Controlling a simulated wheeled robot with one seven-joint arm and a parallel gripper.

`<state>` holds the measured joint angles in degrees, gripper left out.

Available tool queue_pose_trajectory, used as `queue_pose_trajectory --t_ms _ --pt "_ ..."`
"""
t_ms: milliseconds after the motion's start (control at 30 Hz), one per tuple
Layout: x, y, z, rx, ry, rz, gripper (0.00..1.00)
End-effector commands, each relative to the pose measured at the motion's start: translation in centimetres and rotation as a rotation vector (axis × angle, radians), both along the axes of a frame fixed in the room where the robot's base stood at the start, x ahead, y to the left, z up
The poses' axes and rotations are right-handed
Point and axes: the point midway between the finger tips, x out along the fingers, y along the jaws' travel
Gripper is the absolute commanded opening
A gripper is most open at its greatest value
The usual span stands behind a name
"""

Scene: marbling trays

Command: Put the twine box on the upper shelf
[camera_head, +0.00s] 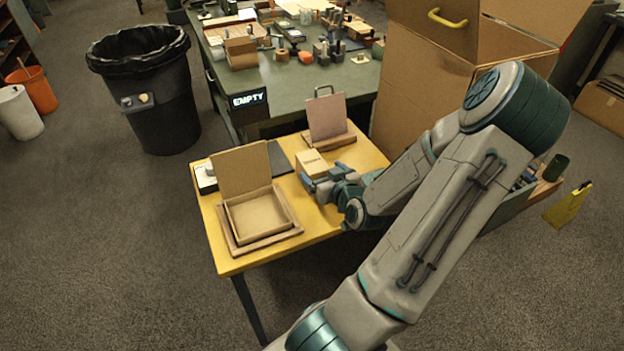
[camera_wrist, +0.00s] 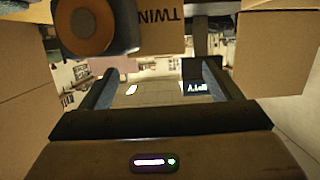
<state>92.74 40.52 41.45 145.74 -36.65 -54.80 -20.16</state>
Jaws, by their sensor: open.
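The small tan box (camera_head: 311,162) sits on the yellow table (camera_head: 232,262), toward its back right part. In the wrist view a cardboard face with the upside-down letters "TWIN" (camera_wrist: 165,14) shows at the top, so I take it for the twine box; the rest is cut off or hidden. My gripper (camera_head: 322,182) is just in front of the box, low over the table. In the wrist view my gripper (camera_wrist: 158,84) has its two fingers wide apart, with no object seen held between them. I cannot tell whether a finger touches the box. No upper shelf is clearly in view.
An open lidded box (camera_head: 258,214) stands on the table's left half. A hinged board with a handle (camera_head: 326,118) stands behind the small box. A large cardboard carton (camera_head: 420,95) is at the right. A cluttered green bench (camera_head: 290,85) and black bin (camera_head: 150,90) are behind.

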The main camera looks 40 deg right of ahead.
Motion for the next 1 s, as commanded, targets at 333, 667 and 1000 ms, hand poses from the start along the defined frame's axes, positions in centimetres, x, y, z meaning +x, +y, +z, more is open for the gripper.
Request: queue_pose_trajectory --t_ms 333,667,1000 --pt "2.8 -0.6 -0.9 0.000 0.001 0.000 0.85" --pt "6.2 -1.7 -2.1 0.003 0.000 0.001 0.85" --pt "7.6 -2.1 -2.5 0.000 0.002 0.000 0.85"
